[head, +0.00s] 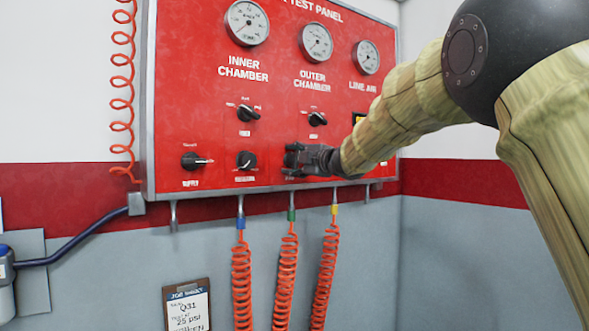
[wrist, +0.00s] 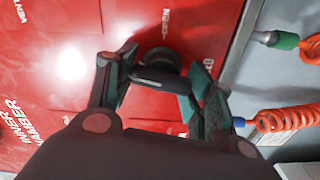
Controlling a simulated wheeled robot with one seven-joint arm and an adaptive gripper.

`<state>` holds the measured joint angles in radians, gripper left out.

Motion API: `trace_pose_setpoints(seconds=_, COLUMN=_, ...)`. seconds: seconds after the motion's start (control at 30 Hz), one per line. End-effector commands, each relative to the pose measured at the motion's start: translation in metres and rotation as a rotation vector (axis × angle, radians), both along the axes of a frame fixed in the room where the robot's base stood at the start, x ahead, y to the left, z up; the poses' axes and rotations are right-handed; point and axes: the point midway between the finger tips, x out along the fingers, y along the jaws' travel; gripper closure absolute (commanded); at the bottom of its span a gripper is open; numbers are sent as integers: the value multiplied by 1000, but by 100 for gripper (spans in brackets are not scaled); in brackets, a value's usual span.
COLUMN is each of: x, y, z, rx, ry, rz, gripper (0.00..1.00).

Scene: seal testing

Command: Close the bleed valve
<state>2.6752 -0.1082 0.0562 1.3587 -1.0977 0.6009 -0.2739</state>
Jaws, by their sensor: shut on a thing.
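My gripper (head: 293,159) is at the lower row of the red test panel, to the right of two black knobs. In the wrist view its two fingers (wrist: 162,85) are shut on a black valve knob (wrist: 160,79), one finger at each end of its bar handle. The handle lies across the picture, nearly level with a slight tilt. In the head view the gripper hides most of this knob. Its label is too small to read, so I cannot confirm by name that it is the bleed valve.
The panel (head: 215,110) also carries a left lower knob (head: 195,161), a middle lower knob (head: 246,160), two upper knobs and three gauges. Orange coiled hoses (head: 286,270) hang below its bottom edge. A clipboard (head: 188,304) is on the grey wall.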

Motion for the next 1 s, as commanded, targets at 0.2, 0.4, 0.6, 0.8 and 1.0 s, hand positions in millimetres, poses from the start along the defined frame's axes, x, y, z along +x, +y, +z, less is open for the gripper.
trace_pose_setpoints(seconds=0.2, x=0, y=1, z=-6, rx=-102, ry=-70, rz=1, gripper=71)
trace_pose_setpoints(seconds=0.4, x=0, y=1, z=-5, rx=-154, ry=-108, rz=2, gripper=71)
trace_pose_setpoints(seconds=0.6, x=0, y=1, z=-4, rx=-174, ry=-123, rz=2, gripper=71)
trace_pose_setpoints(seconds=0.8, x=0, y=1, z=-3, rx=-176, ry=-125, rz=2, gripper=71)
trace_pose_setpoints(seconds=1.0, x=0, y=1, z=-4, rx=-176, ry=-124, rz=2, gripper=42)
